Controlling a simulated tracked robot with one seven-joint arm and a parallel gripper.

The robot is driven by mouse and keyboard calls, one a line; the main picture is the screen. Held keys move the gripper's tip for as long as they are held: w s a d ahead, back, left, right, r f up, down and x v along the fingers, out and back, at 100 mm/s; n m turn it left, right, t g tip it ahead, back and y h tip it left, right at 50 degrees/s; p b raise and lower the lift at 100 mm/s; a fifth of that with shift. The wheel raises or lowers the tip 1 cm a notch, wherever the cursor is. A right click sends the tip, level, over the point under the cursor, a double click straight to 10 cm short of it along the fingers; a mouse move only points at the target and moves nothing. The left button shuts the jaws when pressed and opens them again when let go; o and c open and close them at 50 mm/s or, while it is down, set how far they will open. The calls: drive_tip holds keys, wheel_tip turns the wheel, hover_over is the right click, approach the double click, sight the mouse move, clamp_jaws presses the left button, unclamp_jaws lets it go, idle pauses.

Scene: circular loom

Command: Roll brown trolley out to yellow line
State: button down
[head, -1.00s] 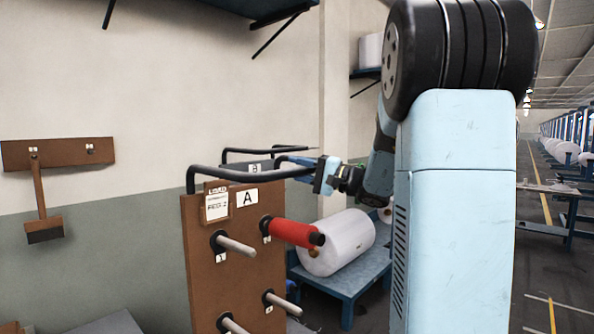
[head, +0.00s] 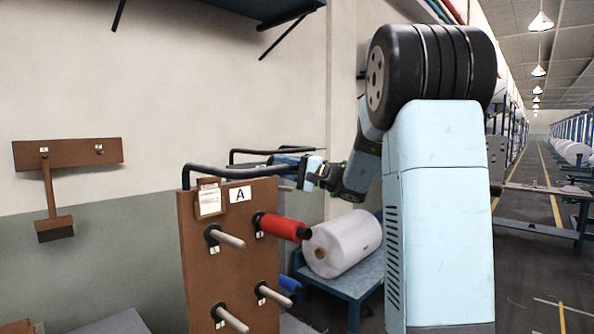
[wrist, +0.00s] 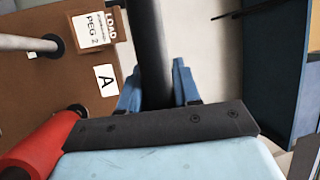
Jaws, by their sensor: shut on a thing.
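The brown trolley (head: 228,262) stands left of centre in the head view, an upright brown panel marked A with several grey pegs and a black handle bar (head: 235,172) on top. A red bobbin (head: 283,227) sits on its upper right peg and also shows in the wrist view (wrist: 40,145). My gripper (head: 303,172) is at the right part of the handle. In the wrist view my gripper (wrist: 157,92) has its blue fingers on both sides of the black handle bar and is shut on it. A yellow floor line (head: 551,190) runs far off at the right.
A blue pallet table (head: 355,285) with a large white roll (head: 343,243) stands close behind the trolley's right side. Open grey floor (head: 535,285) lies at the right.

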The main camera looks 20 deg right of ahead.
drive_tip(key=shift+w+a+f, duration=0.25)
drive_tip(key=shift+w+a, duration=0.1)
drive_tip(key=shift+w, duration=0.2)
drive_tip(key=c, duration=0.9)
unclamp_jaws()
drive_tip(key=shift+r, duration=0.1)
drive_tip(key=shift+s+d, duration=0.1)
drive_tip(key=shift+d, duration=0.05)
drive_tip(key=shift+s+d, duration=0.2)
drive_tip(key=shift+d, duration=0.1)
drive_tip(key=v, duration=1.3)
drive_tip(key=shift+a+f, duration=0.1)
drive_tip(key=shift+f, duration=0.1)
